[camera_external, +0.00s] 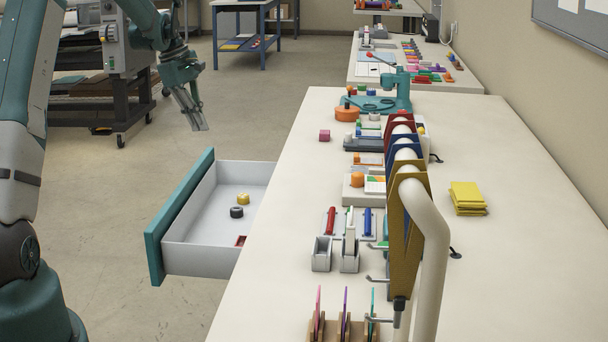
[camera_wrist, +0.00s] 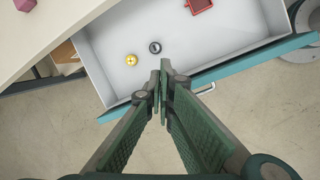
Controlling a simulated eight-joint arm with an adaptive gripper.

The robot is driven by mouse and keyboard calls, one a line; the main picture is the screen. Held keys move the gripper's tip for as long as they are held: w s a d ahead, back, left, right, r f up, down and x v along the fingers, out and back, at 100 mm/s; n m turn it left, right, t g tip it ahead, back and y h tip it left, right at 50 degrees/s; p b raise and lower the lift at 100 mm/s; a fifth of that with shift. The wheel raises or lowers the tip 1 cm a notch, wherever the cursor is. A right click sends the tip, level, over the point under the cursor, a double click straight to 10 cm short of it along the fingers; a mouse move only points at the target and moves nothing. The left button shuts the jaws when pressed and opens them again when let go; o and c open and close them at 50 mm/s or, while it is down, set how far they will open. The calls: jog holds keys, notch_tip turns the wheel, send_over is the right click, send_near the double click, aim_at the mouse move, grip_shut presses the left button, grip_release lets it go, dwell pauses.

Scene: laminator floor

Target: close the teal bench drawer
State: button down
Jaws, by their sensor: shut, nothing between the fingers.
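The teal bench drawer (camera_external: 180,215) is pulled out from the left side of the white bench, with its grey inside open to view. A yellow round piece (camera_external: 243,199) and a black round piece (camera_external: 236,212) lie in it, and part of a red item shows near the bench edge. In the wrist view the drawer's teal front (camera_wrist: 245,66) runs behind my fingers, with a light handle on its outer side. My gripper (camera_external: 202,128) is shut and empty, above and beyond the drawer in the external view. Its fingertips (camera_wrist: 162,75) meet in the wrist view, overlapping the drawer front in the picture; I cannot tell the height gap.
The bench top (camera_external: 270,235) holds several stationery items, a teal press (camera_external: 392,95), a rack of coloured boards and a yellow stack (camera_external: 468,198). A pink cube (camera_external: 324,135) sits near its left edge. The floor (camera_external: 110,200) left of the drawer is clear.

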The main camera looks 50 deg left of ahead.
jog(key=s+a+f+n, duration=0.2)
jog(key=s+a+f, duration=0.1)
jog(key=a+f, duration=0.5)
jog(key=s+a+f+n+h, duration=0.1)
jog(key=s+a+f+n, duration=0.2)
jog(key=a+f, duration=0.5)
jog(key=s+a, duration=0.1)
jog(key=a, duration=0.2)
jog(key=shift+a, duration=0.15)
jog(key=shift+f, duration=0.1)
jog(key=w+d+f+b, duration=0.3)
jog(key=w+d+f, duration=0.2)
jog(key=f, duration=0.4)
jog(key=shift+w+d+f, duration=0.15)
jog(key=shift+w+d, duration=0.1)
jog(key=shift+w, duration=0.05)
